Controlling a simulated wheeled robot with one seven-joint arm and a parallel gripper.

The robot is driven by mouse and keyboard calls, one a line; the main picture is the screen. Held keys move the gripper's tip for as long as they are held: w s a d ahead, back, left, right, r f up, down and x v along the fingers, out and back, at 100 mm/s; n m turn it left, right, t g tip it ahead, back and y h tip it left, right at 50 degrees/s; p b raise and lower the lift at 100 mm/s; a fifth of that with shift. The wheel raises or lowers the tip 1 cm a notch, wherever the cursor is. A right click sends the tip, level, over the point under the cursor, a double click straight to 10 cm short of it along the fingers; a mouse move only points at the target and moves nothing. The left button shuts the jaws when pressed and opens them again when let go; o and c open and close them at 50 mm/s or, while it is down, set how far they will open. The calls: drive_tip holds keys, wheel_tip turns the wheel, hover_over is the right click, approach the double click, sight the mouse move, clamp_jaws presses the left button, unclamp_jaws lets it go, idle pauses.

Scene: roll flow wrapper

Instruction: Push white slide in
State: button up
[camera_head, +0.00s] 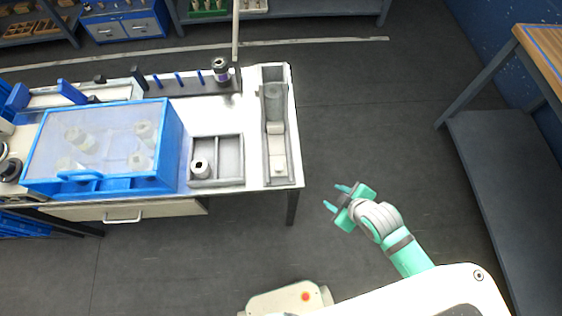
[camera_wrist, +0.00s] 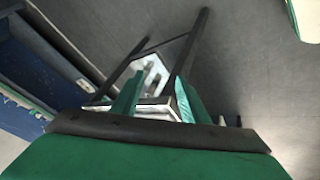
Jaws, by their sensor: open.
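The white slide (camera_head: 276,135) appears to be the pale block lying in a long grey channel (camera_head: 266,170) at the right end of the white table, in the head view. The slide has a small knob (camera_head: 278,171) near its front end. My gripper (camera_head: 333,196) is open and empty, to the right of the table and apart from it, with its teal fingers pointing left. In the wrist view its two green fingers (camera_wrist: 157,98) stand apart with nothing held. I cannot make out the slide in the wrist view.
A blue machine with a clear cover (camera_head: 100,135) fills the table's left side. A grey divided tray (camera_head: 216,182) holds a white roll (camera_head: 200,168). A dark spool (camera_head: 220,70) stands behind. A bench (camera_head: 500,140) stands at right. The floor (camera_head: 365,120) between is clear.

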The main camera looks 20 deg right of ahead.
drive_tip(key=w+r+n+g, duration=0.1)
drive_tip(key=w+r+n, duration=0.15)
drive_tip(key=w, duration=0.35)
drive_tip(key=n+g+y, duration=0.4)
drive_tip(key=n+g, duration=0.1)
approach(279, 165)
drive_tip(key=x, duration=0.8)
drive_tip(key=shift+s+a+f, duration=0.1)
drive_tip(key=shift+f, duration=0.05)
clamp_jaws()
